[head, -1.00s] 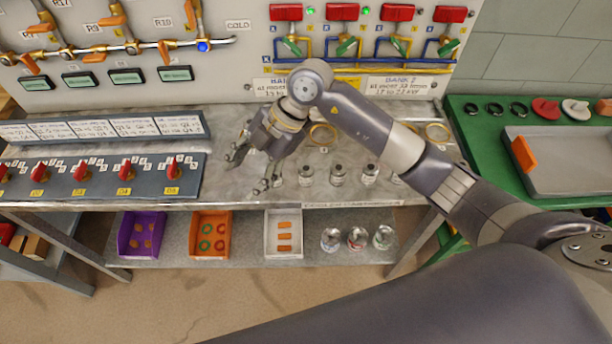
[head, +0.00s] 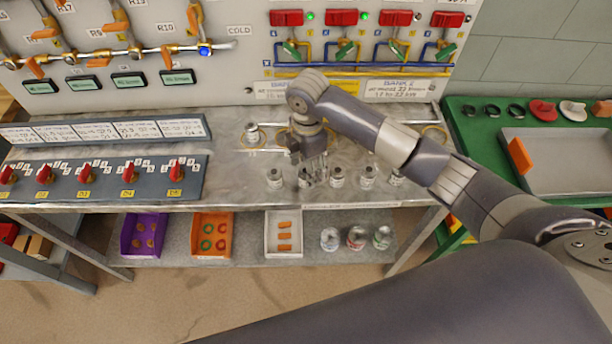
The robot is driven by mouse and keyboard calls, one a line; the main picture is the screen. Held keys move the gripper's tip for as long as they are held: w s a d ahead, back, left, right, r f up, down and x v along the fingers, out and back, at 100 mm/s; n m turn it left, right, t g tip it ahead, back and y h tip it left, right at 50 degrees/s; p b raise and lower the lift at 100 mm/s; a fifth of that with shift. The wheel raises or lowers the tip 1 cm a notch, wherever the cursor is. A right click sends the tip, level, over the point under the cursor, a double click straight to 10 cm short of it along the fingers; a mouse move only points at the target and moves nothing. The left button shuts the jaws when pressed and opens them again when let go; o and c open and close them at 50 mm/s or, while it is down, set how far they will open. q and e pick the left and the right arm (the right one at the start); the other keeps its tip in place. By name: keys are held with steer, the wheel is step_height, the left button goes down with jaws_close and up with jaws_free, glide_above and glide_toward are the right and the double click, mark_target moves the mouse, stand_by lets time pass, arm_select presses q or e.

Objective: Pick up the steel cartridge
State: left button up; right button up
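Several small metallic cartridges stand upright in a row along the bench front: a first (head: 274,179), one beside my fingers (head: 304,179), a third (head: 337,178), a fourth (head: 367,178), and another further right (head: 396,177). A separate cartridge (head: 252,133) stands at the back left. I cannot tell by look which one is the steel cartridge. My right gripper (head: 314,178) points down at the row, its fingers overlapping the second cartridge. Whether the fingers are around it or beside it is unclear. My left gripper is not in view.
The steel bench (head: 225,190) carries a panel of red knobs (head: 125,172) at left. The lower shelf holds a purple bin (head: 143,235), an orange bin (head: 211,235), a white bin (head: 284,233) and three jars (head: 356,238). A green table (head: 482,132) with a grey tray stands right.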

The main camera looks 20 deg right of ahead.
steer(key=shift+f+p, duration=0.4)
steer(key=shift+f, duration=1.4)
jaws_close()
steer(key=shift+w, duration=0.1)
steer(key=shift+r, duration=0.15)
